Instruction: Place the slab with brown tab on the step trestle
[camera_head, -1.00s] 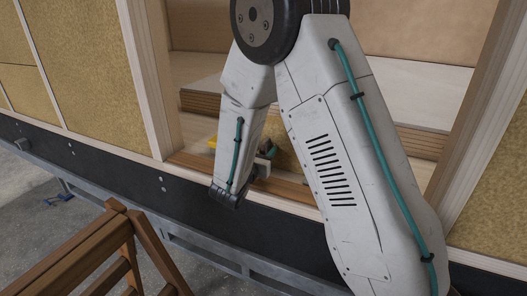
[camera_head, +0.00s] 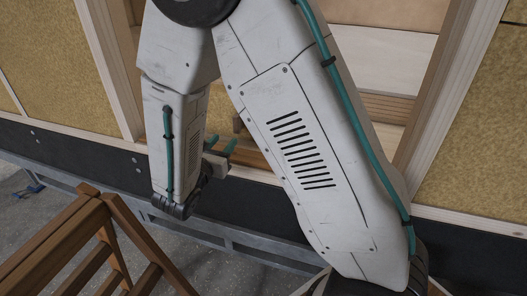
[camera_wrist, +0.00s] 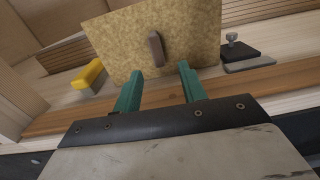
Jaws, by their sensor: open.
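The slab (camera_wrist: 185,35) shows in the wrist view as a tan, speckled board standing upright or nearly so, with a brown tab (camera_wrist: 157,48) on its face. My gripper (camera_wrist: 160,70) is open, its two green fingers pointing at the slab just below the tab; the tab is not between the fingertips. In the head view my gripper (camera_head: 221,145) is partly hidden by my arm, in front of the doorway sill. The wooden step trestle (camera_head: 100,235) stands at the lower left of the head view.
Door posts (camera_head: 112,65) flank the opening. A metal rail (camera_head: 235,240) runs along the trailer's lower edge.

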